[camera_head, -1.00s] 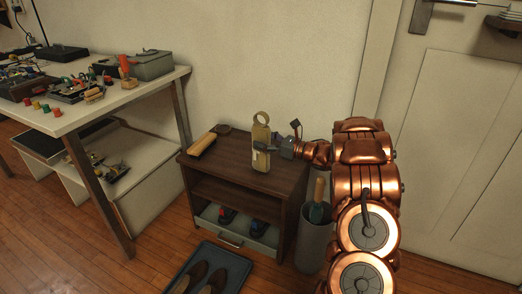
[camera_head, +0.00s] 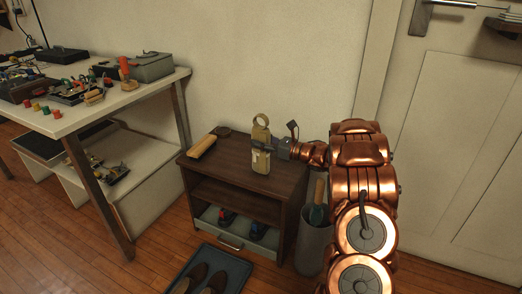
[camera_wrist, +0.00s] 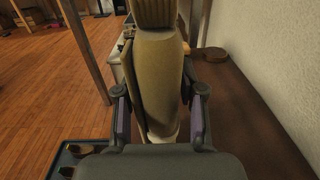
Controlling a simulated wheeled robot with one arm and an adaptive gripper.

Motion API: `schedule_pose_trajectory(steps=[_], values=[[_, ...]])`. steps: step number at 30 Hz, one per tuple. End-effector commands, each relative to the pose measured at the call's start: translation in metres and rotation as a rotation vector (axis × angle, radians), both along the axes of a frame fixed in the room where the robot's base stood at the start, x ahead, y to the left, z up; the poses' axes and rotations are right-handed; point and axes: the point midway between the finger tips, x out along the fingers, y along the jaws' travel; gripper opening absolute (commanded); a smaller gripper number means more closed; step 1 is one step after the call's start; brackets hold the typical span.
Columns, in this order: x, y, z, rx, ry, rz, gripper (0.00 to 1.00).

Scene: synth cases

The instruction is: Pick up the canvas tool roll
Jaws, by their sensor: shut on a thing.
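The tan upright object, apparently the canvas tool roll (camera_head: 261,136), stands at the front of the dark wooden cabinet top (camera_head: 228,152). It has a ring-shaped top and a pale lower part. My gripper (camera_head: 264,149) reaches it from the right and is shut on its middle. In the wrist view the tan body of the roll (camera_wrist: 157,75) fills the space between the two fingers of my gripper (camera_wrist: 160,116). Whether its base touches the cabinet top is not clear.
A yellowish block-like item (camera_head: 202,146) and a dark round disc (camera_head: 221,131) lie on the cabinet's left. A grey bin (camera_head: 313,247) stands right of the cabinet. A cluttered workbench (camera_head: 120,108) is at the left. A shoe tray (camera_head: 238,268) lies on the floor.

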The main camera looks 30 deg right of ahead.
Motion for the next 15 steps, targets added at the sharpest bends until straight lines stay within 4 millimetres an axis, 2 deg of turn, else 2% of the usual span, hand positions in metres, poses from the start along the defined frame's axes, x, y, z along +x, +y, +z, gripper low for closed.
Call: schedule_pose_trajectory(steps=[2, 10, 15], values=[[0.000, 0.000, 0.000, 0.000, 0.000, 0.000, 0.00], [0.000, 0.000, 0.001, 0.000, 0.000, 0.000, 0.00], [0.000, -0.001, 0.018, -0.001, -0.002, -0.001, 0.00]])
